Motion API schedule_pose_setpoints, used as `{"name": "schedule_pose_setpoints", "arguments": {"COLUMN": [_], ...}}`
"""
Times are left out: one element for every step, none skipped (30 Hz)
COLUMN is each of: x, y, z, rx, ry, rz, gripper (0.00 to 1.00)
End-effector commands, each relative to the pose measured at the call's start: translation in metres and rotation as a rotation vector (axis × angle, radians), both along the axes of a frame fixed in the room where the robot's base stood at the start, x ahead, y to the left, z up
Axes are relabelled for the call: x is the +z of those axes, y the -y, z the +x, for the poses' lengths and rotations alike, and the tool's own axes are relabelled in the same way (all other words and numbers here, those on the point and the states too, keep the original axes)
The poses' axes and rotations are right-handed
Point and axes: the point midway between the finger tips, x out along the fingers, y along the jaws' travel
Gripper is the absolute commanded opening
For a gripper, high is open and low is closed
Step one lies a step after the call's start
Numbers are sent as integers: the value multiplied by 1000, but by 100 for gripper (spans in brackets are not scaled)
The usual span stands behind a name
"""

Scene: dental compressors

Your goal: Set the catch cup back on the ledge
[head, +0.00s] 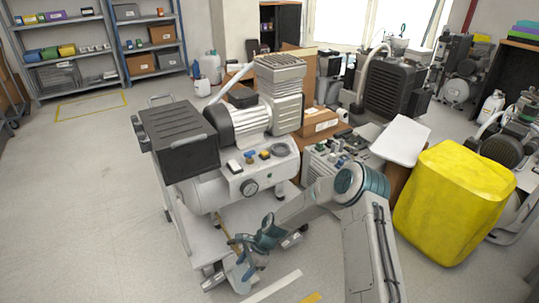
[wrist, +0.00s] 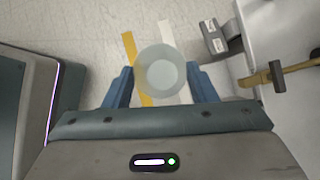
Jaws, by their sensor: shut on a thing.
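My gripper (wrist: 159,69) is shut on the catch cup (wrist: 161,76), a round, pale translucent cup held between the two blue fingers. In the wrist view I look down into its open mouth, with the floor beyond it. In the head view my gripper (head: 244,264) is low at the front of the compressor cart, and the cup cannot be made out clearly. The cart's pale lower ledge (head: 194,243) is beside the gripper. A pale surface (wrist: 286,135), apparently that ledge, lies right of the cup in the wrist view, apart from it.
A grey block (wrist: 215,38), perhaps a caster, is near the cup. The compressor (head: 240,125) stands above the ledge.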

Motion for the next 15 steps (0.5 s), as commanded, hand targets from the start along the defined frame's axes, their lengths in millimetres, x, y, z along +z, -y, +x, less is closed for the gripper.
{"name": "schedule_pose_setpoints", "arguments": {"x": [10,16,24,30,36,46,53,60,70,78,88,100,110,121,136], "y": [9,14,22,28,34,43,51,58,69,78,87,100,111,122,137], "z": [5,6,8,9,10,12,12,13,14,14,15,15,15,14,13], "rx": [62,104,162,205,251,310,357,404,467,516,566,635,686,739,809], "ry": [4,4,5,5,4,4,4,4,4,4,4,3,4,3,3], "rz": [-1,-1,-2,-2,-2,-3,-3,-4,-4,-5,-6,-6,-7,-7,-9], "gripper": [18,18,18,18,18,18,18,18,18,18,18,18,18,18,18]}}
